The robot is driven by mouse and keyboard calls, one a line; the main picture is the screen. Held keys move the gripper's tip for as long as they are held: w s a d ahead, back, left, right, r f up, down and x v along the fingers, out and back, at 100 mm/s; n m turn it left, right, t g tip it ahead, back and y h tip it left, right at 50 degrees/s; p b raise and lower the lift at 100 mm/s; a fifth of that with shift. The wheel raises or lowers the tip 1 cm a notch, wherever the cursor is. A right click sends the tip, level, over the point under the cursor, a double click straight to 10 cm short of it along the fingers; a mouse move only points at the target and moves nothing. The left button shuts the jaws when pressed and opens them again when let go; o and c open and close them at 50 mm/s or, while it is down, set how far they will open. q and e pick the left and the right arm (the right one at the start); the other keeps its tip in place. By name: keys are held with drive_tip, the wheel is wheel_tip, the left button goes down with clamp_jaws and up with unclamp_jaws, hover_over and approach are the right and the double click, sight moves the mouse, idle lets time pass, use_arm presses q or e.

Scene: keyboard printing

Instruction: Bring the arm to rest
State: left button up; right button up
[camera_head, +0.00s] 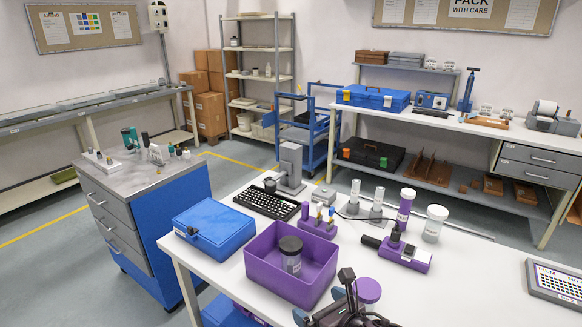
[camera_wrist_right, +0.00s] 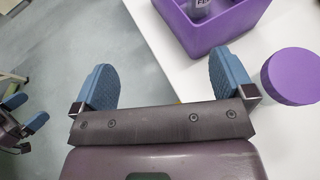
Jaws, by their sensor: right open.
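My right gripper (camera_head: 325,296) is at the bottom of the head view, by the near edge of the white table. In the right wrist view its two blue fingers (camera_wrist_right: 165,80) stand wide apart with nothing between them. A purple bin (camera_head: 262,272) is just beyond it on the table, with a dark-lidded clear jar (camera_head: 291,262) inside. A purple-lidded jar (camera_head: 369,291) is beside the gripper. My left gripper (camera_wrist_right: 27,112) shows small at the left edge of the right wrist view, its blue fingers apart; it is not in the head view.
The white table (camera_head: 465,275) also holds a blue case (camera_head: 213,228), a black keyboard (camera_head: 267,203), a press (camera_head: 290,165), a purple device (camera_head: 403,254) and several bottles. A blue drawer cabinet (camera_head: 180,200) stands left. Grey floor (camera_wrist_right: 50,45) lies open beside the table.

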wheel_tip(320, 180, up, 5)
drive_tip(key=w+m+t+y, duration=0.1)
drive_tip(key=w+m+y, duration=0.1)
drive_tip(key=m, duration=1.3)
drive_tip(key=s+d+f+m+t+h, duration=0.1)
drive_tip(key=s+d+f+m+h, duration=0.3)
drive_tip(key=m, duration=0.6)
drive_tip(key=d+f+m+t+h, duration=0.1)
drive_tip(key=d+f+m, duration=0.1)
drive_tip(key=d+m, duration=0.65)
use_arm(q)
drive_tip(key=shift+w, duration=0.45)
use_arm(e)
drive_tip(key=s+d+f+m+g+h, duration=0.1)
drive_tip(key=s+d+f+m+h, duration=0.1)
drive_tip(key=s+d+f+m, duration=0.2)
drive_tip(key=s+d+f+m+g+h, duration=0.1)
drive_tip(key=s+d+f+m, duration=0.3)
drive_tip(key=s+f, duration=0.4)
drive_tip(key=s+d+h, duration=0.1)
drive_tip(key=s, duration=0.4)
drive_tip(key=shift+f+g+h, duration=0.3)
drive_tip(key=shift+f, duration=0.1)
